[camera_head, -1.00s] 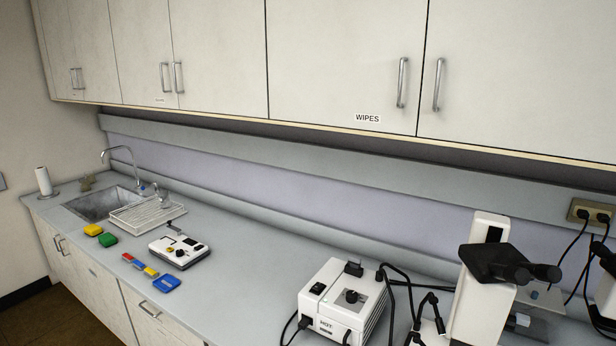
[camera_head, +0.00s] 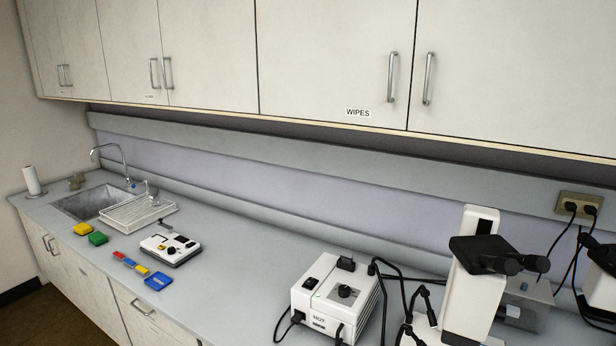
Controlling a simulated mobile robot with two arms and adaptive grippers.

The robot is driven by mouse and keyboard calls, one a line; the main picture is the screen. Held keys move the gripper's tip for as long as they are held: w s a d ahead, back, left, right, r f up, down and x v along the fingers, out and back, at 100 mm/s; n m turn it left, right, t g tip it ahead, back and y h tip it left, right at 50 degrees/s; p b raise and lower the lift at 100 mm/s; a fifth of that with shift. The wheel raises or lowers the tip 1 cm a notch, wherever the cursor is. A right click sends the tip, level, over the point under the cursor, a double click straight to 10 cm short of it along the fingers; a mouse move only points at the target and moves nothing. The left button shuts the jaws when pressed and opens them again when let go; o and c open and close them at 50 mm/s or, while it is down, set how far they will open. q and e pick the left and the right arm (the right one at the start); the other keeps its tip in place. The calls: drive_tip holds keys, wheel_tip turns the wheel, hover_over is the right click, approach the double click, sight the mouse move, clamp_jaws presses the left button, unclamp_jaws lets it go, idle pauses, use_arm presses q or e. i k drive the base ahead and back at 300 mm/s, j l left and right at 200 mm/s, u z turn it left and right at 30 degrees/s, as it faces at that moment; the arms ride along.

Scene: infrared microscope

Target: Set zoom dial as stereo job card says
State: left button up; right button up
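A white stereo microscope (camera_head: 463,290) with a black eyepiece head (camera_head: 485,252) stands on the counter at the lower right, its lower part cut off by the frame. I cannot make out a zoom dial on it. A white box marked HOT (camera_head: 318,310), with a black knob and switch on top, stands left of it, with black cables running toward the microscope. No job card can be made out. Neither of my grippers is in view.
A small white instrument (camera_head: 170,248), several coloured boxes including a blue one (camera_head: 158,281), a dish rack (camera_head: 138,212) and a sink (camera_head: 98,199) are on the left counter (camera_head: 235,255). Wall cabinets hang above; one is labelled WIPES (camera_head: 358,113). The counter between instrument and HOT box is clear.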

sight(500, 314)
drive_tip(key=k+l+z, duration=0.2)
drive_tip(key=l, duration=0.2)
drive_tip(key=k+l+z, duration=0.15)
drive_tip(key=l, duration=0.25)
drive_tip(key=k+l+z, duration=0.2)
drive_tip(key=l, duration=0.2)
drive_tip(key=i, duration=0.1)
